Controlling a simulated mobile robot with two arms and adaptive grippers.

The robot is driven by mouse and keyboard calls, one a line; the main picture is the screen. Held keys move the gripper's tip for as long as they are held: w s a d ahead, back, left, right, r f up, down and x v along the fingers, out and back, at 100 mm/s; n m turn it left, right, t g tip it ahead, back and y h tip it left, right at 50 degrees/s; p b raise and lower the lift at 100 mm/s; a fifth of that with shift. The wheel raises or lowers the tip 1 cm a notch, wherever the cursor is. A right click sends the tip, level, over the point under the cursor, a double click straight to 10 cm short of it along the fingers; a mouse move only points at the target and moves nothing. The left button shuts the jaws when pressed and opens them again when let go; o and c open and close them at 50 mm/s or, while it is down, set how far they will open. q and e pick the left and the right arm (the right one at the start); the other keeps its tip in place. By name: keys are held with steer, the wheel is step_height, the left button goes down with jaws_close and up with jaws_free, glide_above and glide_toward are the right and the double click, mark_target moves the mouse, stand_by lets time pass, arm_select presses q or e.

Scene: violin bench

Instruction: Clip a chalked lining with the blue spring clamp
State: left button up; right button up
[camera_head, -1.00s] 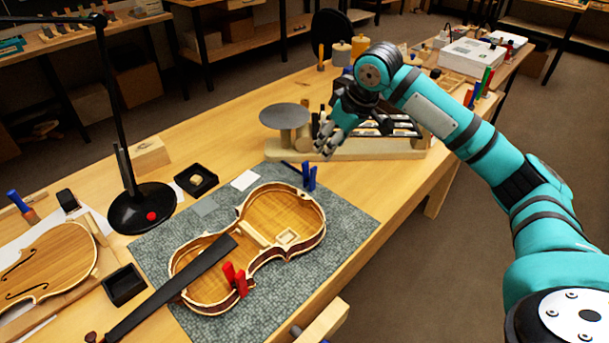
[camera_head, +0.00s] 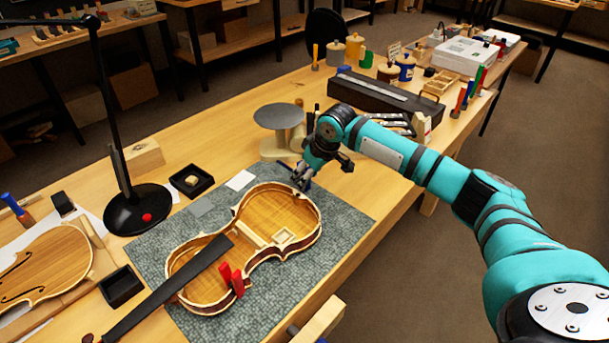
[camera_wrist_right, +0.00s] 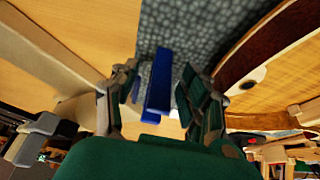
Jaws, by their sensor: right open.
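The blue spring clamp (camera_wrist_right: 159,82) stands between the open fingers of my right gripper (camera_wrist_right: 158,100) in the right wrist view, with gaps on both sides. In the head view my right gripper (camera_head: 301,178) is over the far edge of the mat and hides most of the clamp (camera_head: 307,185). The open violin body (camera_head: 210,285) lies on the grey mat (camera_head: 345,225) with its linings showing along the ribs. A red clamp (camera_head: 237,283) sits on its near rib. Chalk marks are too small to tell. My left gripper is not in view.
A round grey disc on a stand (camera_head: 279,116) and a wooden rack are close behind my right gripper. A black lamp (camera_head: 138,208) stands left of the mat. Small black trays (camera_head: 121,287) lie nearby. The mat's right side is clear.

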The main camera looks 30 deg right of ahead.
steer(key=shift+x, duration=0.8)
jaws_close()
steer(key=shift+r, duration=0.2)
